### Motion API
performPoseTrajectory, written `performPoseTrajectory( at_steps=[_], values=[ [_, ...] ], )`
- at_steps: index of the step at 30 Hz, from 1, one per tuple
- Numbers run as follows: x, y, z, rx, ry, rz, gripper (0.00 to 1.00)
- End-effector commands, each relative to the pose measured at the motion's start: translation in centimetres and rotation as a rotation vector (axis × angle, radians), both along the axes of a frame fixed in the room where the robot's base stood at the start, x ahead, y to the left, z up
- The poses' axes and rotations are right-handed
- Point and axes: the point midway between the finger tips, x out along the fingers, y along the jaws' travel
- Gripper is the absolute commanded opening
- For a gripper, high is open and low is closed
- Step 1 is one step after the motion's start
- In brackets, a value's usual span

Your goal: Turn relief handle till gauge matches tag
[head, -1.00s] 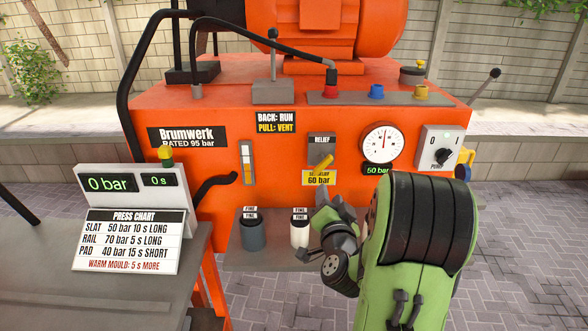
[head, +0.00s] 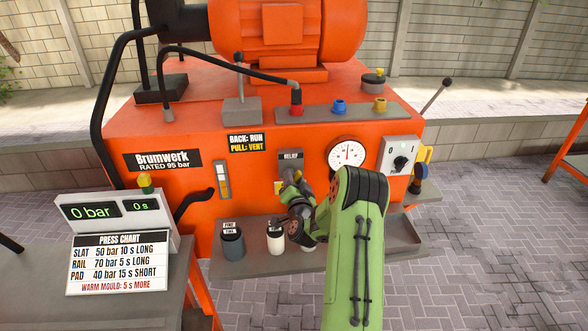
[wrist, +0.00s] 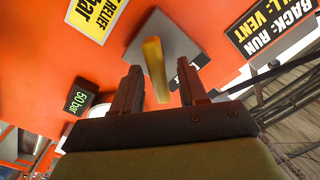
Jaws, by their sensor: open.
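The yellow relief handle (wrist: 154,68) sits on its grey plate (wrist: 176,40) in the wrist view. My gripper (wrist: 160,78) is open, with one finger on each side of the handle in that view and visible gaps to both. In the head view my gripper (head: 291,186) is at the relief plate (head: 290,157) and hides most of the handle. The yellow relief tag (wrist: 97,16) is partly cut off in the wrist view. The round white gauge (head: 347,153) has its needle about upright. The green readout (wrist: 79,101) shows 50 bar; my arm hides it in the head view.
A grey shelf (head: 240,268) with a dark cup (head: 232,243) and a white cup (head: 275,240) lies below my gripper. A switch box (head: 400,155) is right of the gauge. A bent black lever (head: 195,205) sticks out at left.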

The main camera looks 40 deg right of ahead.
Motion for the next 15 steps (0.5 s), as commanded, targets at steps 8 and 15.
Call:
performPoseTrajectory(
  at_steps=[8,15],
  values=[
    [0.71,-0.54,-0.19,0.002,0.002,-0.002,0.43],
    [0.7,-0.52,-0.19,0.001,0.002,-0.001,0.18]
  ],
)
